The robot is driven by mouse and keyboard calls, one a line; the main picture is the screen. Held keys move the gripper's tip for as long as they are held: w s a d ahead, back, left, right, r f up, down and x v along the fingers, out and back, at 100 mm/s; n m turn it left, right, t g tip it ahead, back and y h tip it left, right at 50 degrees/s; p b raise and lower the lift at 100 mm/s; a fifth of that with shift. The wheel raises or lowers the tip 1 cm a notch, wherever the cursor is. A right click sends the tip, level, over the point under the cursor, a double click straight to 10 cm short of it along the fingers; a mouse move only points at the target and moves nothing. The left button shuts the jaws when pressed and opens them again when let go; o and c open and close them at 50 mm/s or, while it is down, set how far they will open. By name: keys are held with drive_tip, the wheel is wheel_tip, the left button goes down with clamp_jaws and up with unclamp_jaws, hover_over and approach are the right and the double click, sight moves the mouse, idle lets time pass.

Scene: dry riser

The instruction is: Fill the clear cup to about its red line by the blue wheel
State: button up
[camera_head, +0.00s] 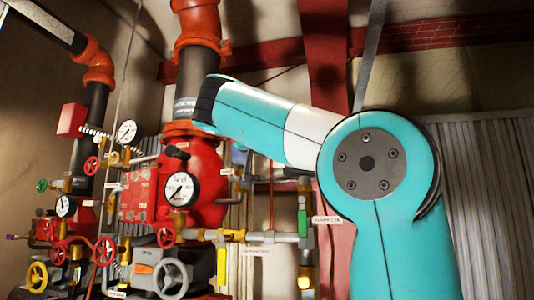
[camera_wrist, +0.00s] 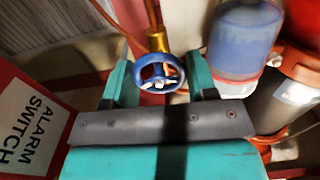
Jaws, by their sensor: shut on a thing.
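In the wrist view the blue wheel (camera_wrist: 158,73) sits on a brass stem, between the two fingers of my gripper (camera_wrist: 160,80). My gripper is shut on the wheel, with a finger at its left and right sides. A clear cup (camera_wrist: 243,42) is to the right of the wheel, just past the right finger, and looks blue inside. In the head view my arm hides the gripper and most of the wheel area.
A sign reading ALARM SWITCH (camera_wrist: 30,125) is at the left in the wrist view, and a red and grey pipe (camera_wrist: 285,95) is close at the right. In the head view a crowded riser has gauges (camera_head: 182,189), a yellow wheel (camera_head: 37,275) and several red wheels.

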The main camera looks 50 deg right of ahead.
drive_tip(key=shift+f+m+b, duration=0.25)
drive_tip(key=shift+m+b, duration=0.05)
drive_tip(key=shift+m, duration=0.3)
drive_tip(key=shift+r+m, duration=0.25)
drive_tip(key=shift+m, duration=0.25)
drive_tip(key=o, duration=0.6)
drive_tip(key=shift+o, duration=0.2)
